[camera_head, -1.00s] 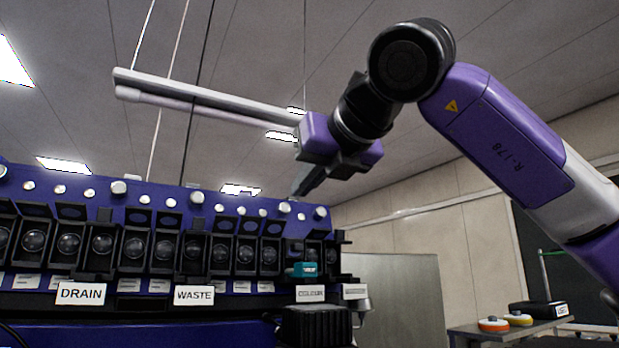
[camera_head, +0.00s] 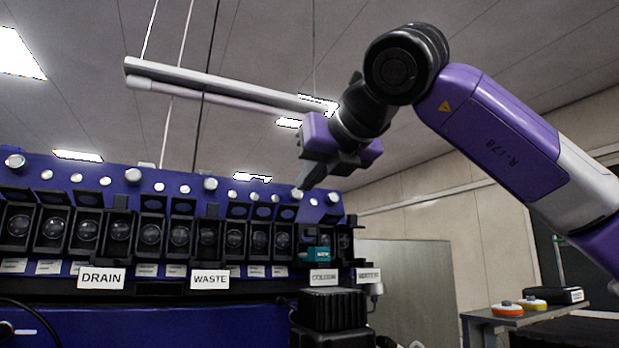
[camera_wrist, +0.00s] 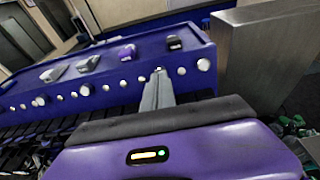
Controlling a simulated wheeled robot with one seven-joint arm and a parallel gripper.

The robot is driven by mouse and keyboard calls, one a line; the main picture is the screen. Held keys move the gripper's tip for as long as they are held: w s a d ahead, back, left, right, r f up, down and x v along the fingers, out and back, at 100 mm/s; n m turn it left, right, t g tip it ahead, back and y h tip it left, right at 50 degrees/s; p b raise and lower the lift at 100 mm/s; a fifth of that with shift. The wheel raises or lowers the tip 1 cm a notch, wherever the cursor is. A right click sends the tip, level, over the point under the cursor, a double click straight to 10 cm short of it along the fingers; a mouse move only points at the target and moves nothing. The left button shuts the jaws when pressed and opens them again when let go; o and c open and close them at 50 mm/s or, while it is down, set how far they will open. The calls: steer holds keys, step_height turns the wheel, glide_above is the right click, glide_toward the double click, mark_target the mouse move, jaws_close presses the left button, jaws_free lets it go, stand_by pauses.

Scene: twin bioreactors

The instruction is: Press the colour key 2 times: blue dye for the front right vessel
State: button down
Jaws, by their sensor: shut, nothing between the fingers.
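The white COLOUR label (camera_head: 323,276) is on the front of the blue panel (camera_head: 140,205), near its right end in the head view. A teal tag (camera_head: 318,254) hangs just above it, partly covering a dark key housing. My gripper (camera_head: 300,187) is shut and empty, pointing down and left over the panel's top right part, in line with the upper knobs. In the wrist view my gripper (camera_wrist: 158,76) shows as two grey fingers together, beside the row of white knobs. I cannot tell whether the tips touch anything. I cannot make out the front right vessel.
DRAIN (camera_head: 101,278) and WASTE (camera_head: 210,279) labels mark the panel's left and middle, below several dark housings with round buttons. A black block (camera_head: 332,308) stands below the COLOUR label. A side table (camera_head: 480,317) at right bears orange and yellow round items.

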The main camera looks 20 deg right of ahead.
steer(key=shift+w+f, duration=0.15)
steer(key=shift+w, duration=0.55)
steer(key=shift+w+f, duration=0.1)
steer(key=shift+w, duration=0.25)
steer(key=shift+w+f, duration=0.1)
steer(key=shift+w, duration=0.2)
stand_by(0.3)
steer(key=shift+b+v, duration=0.55)
steer(key=shift+v, duration=0.85)
steer(key=shift+s, duration=0.15)
steer(key=shift+b+v, duration=1.25)
steer(key=shift+v, duration=1.65)
